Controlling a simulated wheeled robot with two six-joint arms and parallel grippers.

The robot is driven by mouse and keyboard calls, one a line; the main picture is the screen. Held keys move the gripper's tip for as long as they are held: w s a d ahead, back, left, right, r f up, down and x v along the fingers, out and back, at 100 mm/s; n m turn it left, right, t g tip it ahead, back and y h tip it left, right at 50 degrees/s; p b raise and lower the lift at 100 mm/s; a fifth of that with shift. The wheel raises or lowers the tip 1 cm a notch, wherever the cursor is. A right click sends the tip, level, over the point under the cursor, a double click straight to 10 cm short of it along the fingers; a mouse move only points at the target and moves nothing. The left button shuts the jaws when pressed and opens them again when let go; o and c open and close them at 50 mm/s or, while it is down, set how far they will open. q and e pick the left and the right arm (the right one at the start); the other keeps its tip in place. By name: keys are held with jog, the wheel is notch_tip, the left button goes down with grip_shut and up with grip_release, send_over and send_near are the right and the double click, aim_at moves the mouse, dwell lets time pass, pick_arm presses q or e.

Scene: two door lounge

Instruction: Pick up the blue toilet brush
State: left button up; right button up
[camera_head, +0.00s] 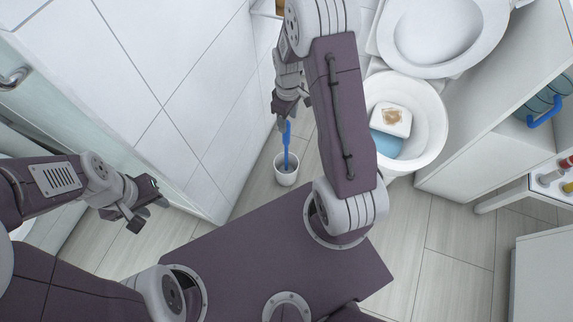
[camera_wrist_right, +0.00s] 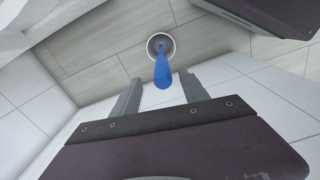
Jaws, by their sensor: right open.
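The blue toilet brush (camera_head: 287,146) stands upright in a white holder (camera_head: 286,176) on the floor beside the tiled wall. My right gripper (camera_head: 282,117) is over the top of its handle. In the right wrist view the blue handle (camera_wrist_right: 162,72) points up towards the camera, between the two open fingers (camera_wrist_right: 160,92), and the white holder (camera_wrist_right: 160,42) is below it. I cannot tell whether a finger touches the handle. My left gripper (camera_head: 142,208) is far to the left, away from the brush; I cannot tell its opening.
A white shelf unit (camera_head: 470,130) is further right. The tiled wall (camera_head: 185,75) runs close to the left of the brush. Some floor (camera_head: 440,225) at right is clear.

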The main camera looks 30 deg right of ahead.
aim_at(287, 134)
jog(key=f+b, duration=0.7)
jog(key=f, duration=0.2)
jog(key=shift+a+f, duration=0.1)
jog(key=shift+a, duration=0.1)
jog(key=shift+c, duration=0.5)
grip_shut()
jog(key=shift+r, duration=0.2)
